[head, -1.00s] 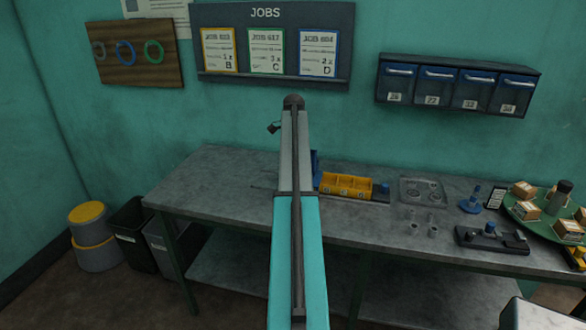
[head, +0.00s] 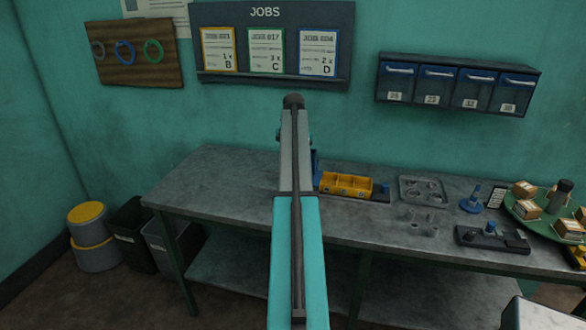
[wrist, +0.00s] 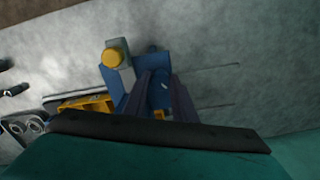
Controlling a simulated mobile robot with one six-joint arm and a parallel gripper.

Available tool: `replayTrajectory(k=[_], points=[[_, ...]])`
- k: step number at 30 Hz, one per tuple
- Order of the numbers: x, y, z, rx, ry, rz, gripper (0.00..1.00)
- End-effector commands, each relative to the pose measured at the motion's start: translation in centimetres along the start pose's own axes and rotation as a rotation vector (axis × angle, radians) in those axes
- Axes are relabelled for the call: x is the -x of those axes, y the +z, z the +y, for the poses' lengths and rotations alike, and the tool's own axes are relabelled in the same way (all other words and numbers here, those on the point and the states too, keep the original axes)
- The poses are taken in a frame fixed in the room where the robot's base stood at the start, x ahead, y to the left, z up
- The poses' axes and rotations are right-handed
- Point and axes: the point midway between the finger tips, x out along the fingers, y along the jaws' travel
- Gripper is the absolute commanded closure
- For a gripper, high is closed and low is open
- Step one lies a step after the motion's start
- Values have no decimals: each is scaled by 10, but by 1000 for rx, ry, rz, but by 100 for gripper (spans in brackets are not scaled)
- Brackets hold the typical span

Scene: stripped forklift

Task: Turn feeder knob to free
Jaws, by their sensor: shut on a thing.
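In the wrist view the feeder (wrist: 112,84) is a blue housing with a pale block and a round yellow cap (wrist: 112,57) on it. A round blue knob (wrist: 160,96) with a small white mark sits at its right side. My gripper (wrist: 164,80) has its two dark fingers on either side of this knob and is shut on it. The fingers cover part of the knob, so its exact setting cannot be read. In the head view only a blue edge of the feeder (head: 315,160) shows. My arm hides the rest of the feeder and my gripper.
A yellow divided bin (head: 345,186) stands just right of the feeder on the grey bench (head: 215,185). A clear tray (head: 424,188), small metal parts and a green round tray (head: 530,213) lie farther right. The bench left of my arm is clear.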

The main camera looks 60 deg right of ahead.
Motion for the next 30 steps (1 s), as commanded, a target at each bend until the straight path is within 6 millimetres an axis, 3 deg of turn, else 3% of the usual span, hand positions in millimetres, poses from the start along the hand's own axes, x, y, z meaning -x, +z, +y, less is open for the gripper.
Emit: replayTrajectory(k=[21,30], points=[[-2,1,3,650,6,-5,98],[-2,1,3,851,6,-6,98]])
